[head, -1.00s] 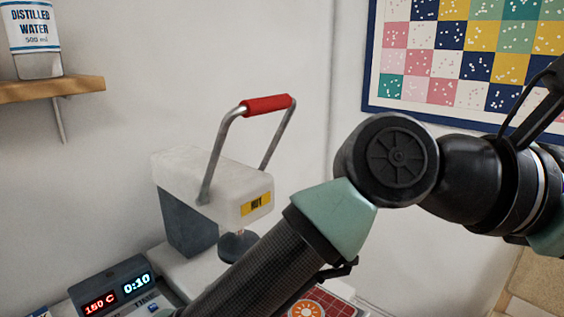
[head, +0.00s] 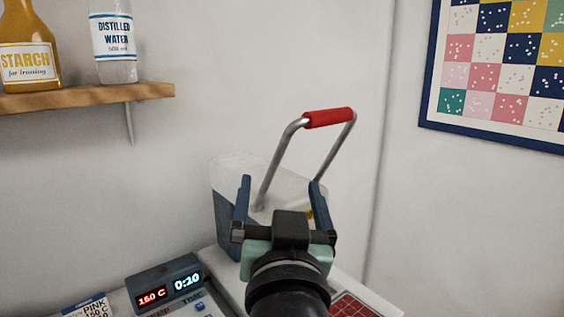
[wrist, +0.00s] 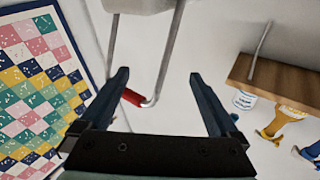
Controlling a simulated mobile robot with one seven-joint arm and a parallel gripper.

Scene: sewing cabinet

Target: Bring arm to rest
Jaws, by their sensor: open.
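My gripper (head: 279,183) is raised in front of a press with a white head (head: 240,168) and a dark column. Its two blue fingers are spread apart with nothing held between them, and they cover part of the press head. The press handle, a metal loop with a red grip (head: 328,117), stands up behind and above the fingers. In the wrist view my gripper (wrist: 159,75) is also open, and the red grip (wrist: 133,97) shows between the fingers, seemingly beyond them. I cannot tell the exact gap to the handle.
A control box (head: 163,283) shows 150 C and 0:10 at lower left. A wooden shelf (head: 90,97) holds a starch bottle (head: 28,50) and a distilled water bottle (head: 113,45). A patchwork quilt (head: 500,75) hangs at right. Bare wall lies between.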

